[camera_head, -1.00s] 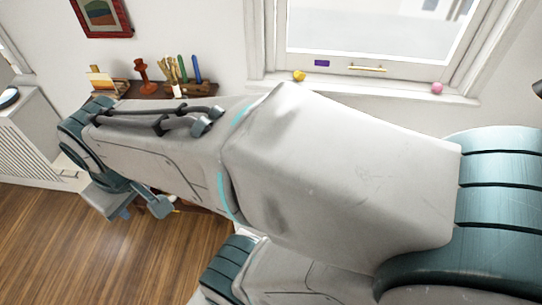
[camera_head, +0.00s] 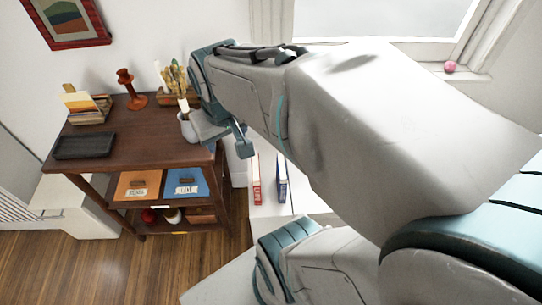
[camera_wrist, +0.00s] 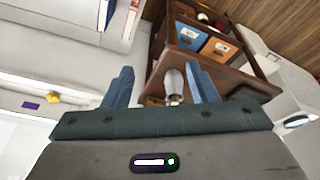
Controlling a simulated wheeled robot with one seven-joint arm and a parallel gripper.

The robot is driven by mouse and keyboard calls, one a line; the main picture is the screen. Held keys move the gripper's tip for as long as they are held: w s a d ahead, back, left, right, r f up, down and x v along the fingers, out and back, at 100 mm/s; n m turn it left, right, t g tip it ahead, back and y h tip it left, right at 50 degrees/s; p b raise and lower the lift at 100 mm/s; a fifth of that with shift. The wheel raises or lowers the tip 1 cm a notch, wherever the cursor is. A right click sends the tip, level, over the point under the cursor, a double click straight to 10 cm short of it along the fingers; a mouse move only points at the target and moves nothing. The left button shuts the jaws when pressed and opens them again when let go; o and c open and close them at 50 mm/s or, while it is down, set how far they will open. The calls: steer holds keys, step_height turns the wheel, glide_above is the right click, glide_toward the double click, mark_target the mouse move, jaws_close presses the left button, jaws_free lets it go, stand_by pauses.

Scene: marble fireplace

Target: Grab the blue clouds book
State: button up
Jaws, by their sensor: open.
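A blue-spined book (camera_head: 281,178) stands upright on the low white shelf under the window, right of a red-spined book (camera_head: 257,180). No cloud pattern can be made out on it. In the wrist view the blue book (camera_wrist: 129,18) shows at the top edge, left of centre, partly cut off. My gripper (camera_wrist: 162,88) is open and empty, its two blue fingers apart. In the head view my gripper (camera_head: 238,140) hangs by the right end of the brown table, above and left of the books, touching neither.
The brown table (camera_head: 125,140) carries a black tray (camera_head: 84,146), a red candlestick (camera_head: 131,88) and a brush pot (camera_head: 187,128). Orange (camera_head: 137,185) and blue (camera_head: 186,183) bins sit below its top. A pink ball (camera_head: 450,67) lies on the sill. Wood floor is free in front.

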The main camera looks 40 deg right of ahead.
steer(key=w+d+f+m+h+b, duration=0.1)
steer(key=w+d+f+m+b, duration=0.15)
steer(key=d+f+b, duration=0.5)
steer(key=w+d+f+m+b, duration=0.1)
steer(key=w+d+f+b, duration=0.2)
steer(key=f, duration=0.7)
steer(key=m+b, duration=0.2)
steer(key=b, duration=0.6)
glide_toward(282, 165)
steer(key=shift+g, duration=0.4)
steer(key=b+x, duration=0.1)
steer(key=x, duration=0.2)
steer(key=b+x, duration=0.1)
steer(key=x, duration=0.2)
steer(key=shift+w+d+f, duration=0.25)
steer(key=shift+d+f, duration=0.05)
steer(key=shift+f, duration=0.05)
steer(key=shift+a+b+x, duration=0.15)
steer(key=shift+b+x, duration=0.5)
steer(key=shift+x, duration=0.75)
steer(key=shift+a+b+x, duration=0.15)
steer(key=shift+b+x, duration=0.45)
steer(key=shift+x, duration=0.85)
steer(key=shift+w+f, duration=0.15)
steer(key=shift+f, duration=0.1)
jaws_close()
